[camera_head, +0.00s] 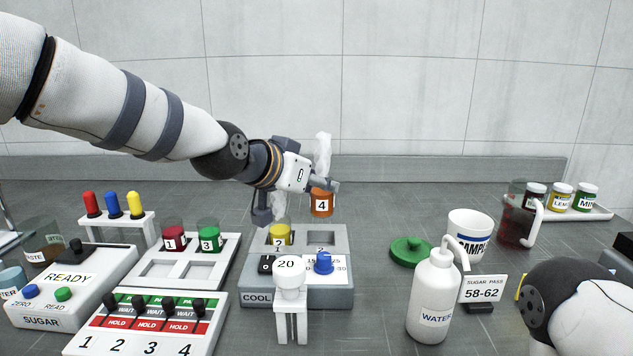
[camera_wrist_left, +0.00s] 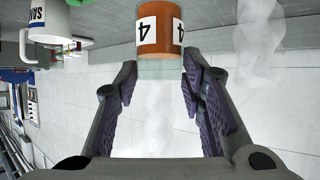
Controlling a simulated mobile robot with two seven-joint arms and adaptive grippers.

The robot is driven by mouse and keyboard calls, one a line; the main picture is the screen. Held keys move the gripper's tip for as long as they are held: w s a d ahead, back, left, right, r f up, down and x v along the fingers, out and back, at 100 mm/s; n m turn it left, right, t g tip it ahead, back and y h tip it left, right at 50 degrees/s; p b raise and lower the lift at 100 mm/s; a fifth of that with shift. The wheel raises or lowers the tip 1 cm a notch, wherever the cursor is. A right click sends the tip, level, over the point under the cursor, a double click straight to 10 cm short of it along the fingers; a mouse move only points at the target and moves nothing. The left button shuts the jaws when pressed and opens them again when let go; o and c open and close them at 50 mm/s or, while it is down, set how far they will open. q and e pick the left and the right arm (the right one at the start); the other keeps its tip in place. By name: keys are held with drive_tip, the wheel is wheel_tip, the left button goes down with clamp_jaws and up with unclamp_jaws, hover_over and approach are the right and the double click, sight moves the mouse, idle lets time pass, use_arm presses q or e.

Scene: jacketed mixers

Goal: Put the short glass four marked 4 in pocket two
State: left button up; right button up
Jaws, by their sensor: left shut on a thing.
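The short glass four (camera_head: 322,203), with orange contents and a white label marked 4, hangs upright in the air behind and above the cooler. My left gripper (camera_head: 318,185) is shut on its clear upper part. In the left wrist view the glass (camera_wrist_left: 157,30) sits between the fingertips of the left gripper (camera_wrist_left: 160,75), its label showing upside down. The cooler (camera_head: 297,297), marked COOL, has two pockets. Pocket two (camera_head: 322,238), the right one, looks empty. A yellow glass (camera_head: 280,236) stands in the left pocket. My right gripper is out of view.
A white rack (camera_head: 160,270) left of the cooler holds red glass 1 (camera_head: 173,238) and green glass 3 (camera_head: 209,235). A white stand marked 20 (camera_head: 290,275) rises before the cooler. A green lid (camera_head: 410,250), water bottle (camera_head: 433,300) and mug (camera_head: 465,235) stand right.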

sight(315, 201)
use_arm(q)
drive_tip(key=shift+a+f, duration=0.15)
drive_tip(key=shift+f, duration=0.55)
drive_tip(key=shift+f+b, duration=0.45)
drive_tip(key=shift+f, duration=2.75)
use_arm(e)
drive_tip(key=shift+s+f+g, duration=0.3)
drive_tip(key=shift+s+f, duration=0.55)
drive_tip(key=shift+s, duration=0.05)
use_arm(q)
drive_tip(key=o, duration=1.8)
drive_tip(key=shift+s+f, duration=0.1)
drive_tip(key=shift+f, duration=0.05)
